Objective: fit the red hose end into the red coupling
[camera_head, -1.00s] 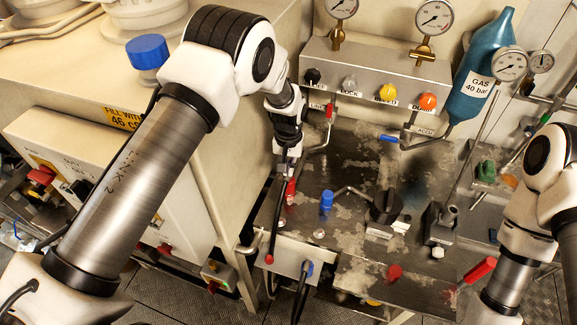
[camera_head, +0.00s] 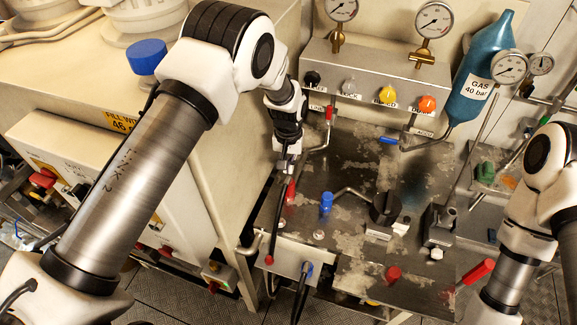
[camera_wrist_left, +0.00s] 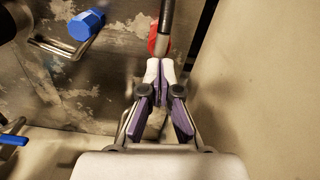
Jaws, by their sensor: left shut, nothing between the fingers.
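My left gripper (camera_head: 285,166) points down over the left part of the worn metal bench. It is shut and empty; its fingertips (camera_wrist_left: 159,66) are in the lower middle of the wrist view. A red piece (camera_head: 290,190) stands just past the fingertips, with a dark hose (camera_head: 274,228) running from it to the bench front. In the wrist view the red piece (camera_wrist_left: 154,44) is right beyond the fingertips, and the hose (camera_wrist_left: 166,14) meets it. Red hose end and red coupling cannot be told apart here; whether they are joined is unclear. My right gripper is out of view.
A blue fitting (camera_head: 326,202) on a bent pipe stands to the right of the red piece. A black knob (camera_head: 385,208) is farther right. The valve panel (camera_head: 365,72) is behind. A pale cabinet wall (camera_wrist_left: 255,85) is close beside the gripper.

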